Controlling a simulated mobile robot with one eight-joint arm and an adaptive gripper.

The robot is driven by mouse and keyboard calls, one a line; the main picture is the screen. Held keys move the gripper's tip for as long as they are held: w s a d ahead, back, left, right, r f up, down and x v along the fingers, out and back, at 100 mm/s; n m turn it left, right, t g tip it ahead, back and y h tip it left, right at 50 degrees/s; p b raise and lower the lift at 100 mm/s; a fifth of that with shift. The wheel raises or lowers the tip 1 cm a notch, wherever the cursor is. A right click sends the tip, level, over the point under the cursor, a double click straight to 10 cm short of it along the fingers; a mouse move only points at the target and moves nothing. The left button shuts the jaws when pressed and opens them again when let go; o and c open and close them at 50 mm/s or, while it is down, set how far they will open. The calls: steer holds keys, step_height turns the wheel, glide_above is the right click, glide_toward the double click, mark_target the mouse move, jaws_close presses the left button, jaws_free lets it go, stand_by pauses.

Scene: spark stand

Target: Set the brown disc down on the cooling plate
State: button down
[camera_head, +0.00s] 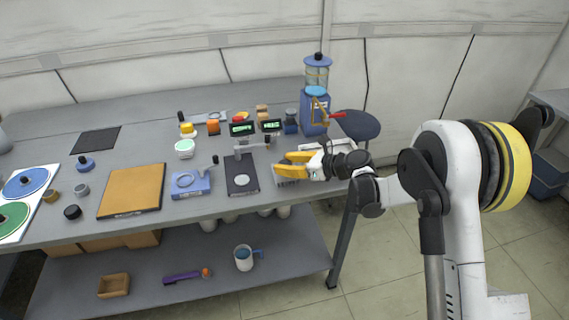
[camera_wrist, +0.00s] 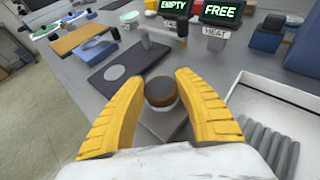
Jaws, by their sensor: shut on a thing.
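In the head view my gripper (camera_head: 283,164) is over the table's right part, and the disc cannot be made out there.
A dark board (camera_wrist: 128,66) with a pale round spot and a metal post lies beyond my gripper. Two displays (camera_wrist: 219,12) read EMPTY and FREE, above a HEAT label. A blue dispenser (camera_head: 314,108) stands behind my gripper. An orange board (camera_head: 132,189) lies farther left.

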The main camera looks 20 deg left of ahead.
steer(key=shift+f+b, duration=0.35)
steer(key=shift+f, duration=0.1)
steer(key=c, duration=0.9)
jaws_free()
steer(key=shift+o, duration=0.2)
